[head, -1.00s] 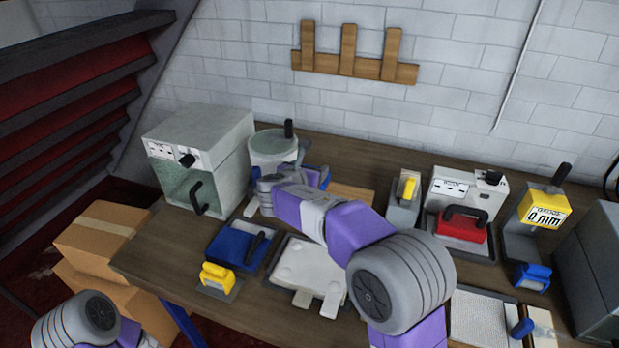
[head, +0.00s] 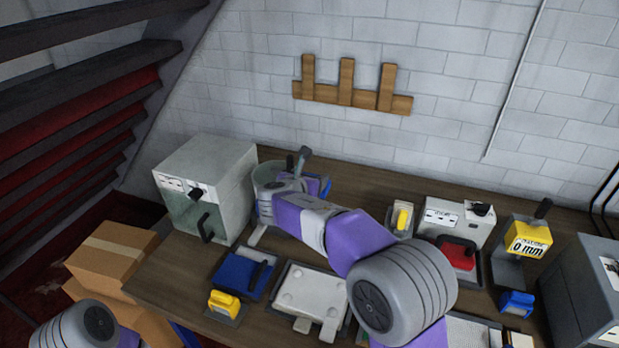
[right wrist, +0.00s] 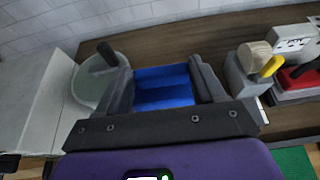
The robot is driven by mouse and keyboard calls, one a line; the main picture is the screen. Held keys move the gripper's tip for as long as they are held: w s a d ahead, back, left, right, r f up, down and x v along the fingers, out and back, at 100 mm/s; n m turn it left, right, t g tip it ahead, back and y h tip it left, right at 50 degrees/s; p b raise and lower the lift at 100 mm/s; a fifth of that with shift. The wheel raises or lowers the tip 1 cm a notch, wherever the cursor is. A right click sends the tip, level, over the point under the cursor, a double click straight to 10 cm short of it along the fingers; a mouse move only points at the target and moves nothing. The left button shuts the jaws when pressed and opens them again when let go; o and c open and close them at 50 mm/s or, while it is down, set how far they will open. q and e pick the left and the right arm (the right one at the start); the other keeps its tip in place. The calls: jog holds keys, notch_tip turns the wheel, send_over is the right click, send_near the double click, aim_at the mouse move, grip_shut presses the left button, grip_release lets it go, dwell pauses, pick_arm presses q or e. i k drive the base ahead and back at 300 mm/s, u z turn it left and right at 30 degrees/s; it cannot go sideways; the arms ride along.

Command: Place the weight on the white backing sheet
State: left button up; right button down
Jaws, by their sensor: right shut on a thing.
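My right gripper (right wrist: 163,88) is shut on a blue ribbed block (right wrist: 163,78), seen between its dark fingers in the right wrist view. Blue also shows behind my right wrist in the head view (head: 323,187); most of it is hidden. I cannot tell for sure that this block is the weight. A white sheet (head: 318,287) with round marks and tabs lies on a dark tray at the front middle of the bench. Another pale, textured sheet (head: 470,330) is partly hidden by my right arm. My left gripper is out of view.
A grey pot (right wrist: 98,88) with a black handle stands close left of my right gripper, beside a grey box machine (head: 203,190). A blue block with a black handle (head: 245,274) and a yellow-handled piece (head: 225,304) lie left of the sheet. Gauges and machines (head: 455,225) fill the right.

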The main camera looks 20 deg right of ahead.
aim_at(315, 292)
jog(key=k, duration=0.95)
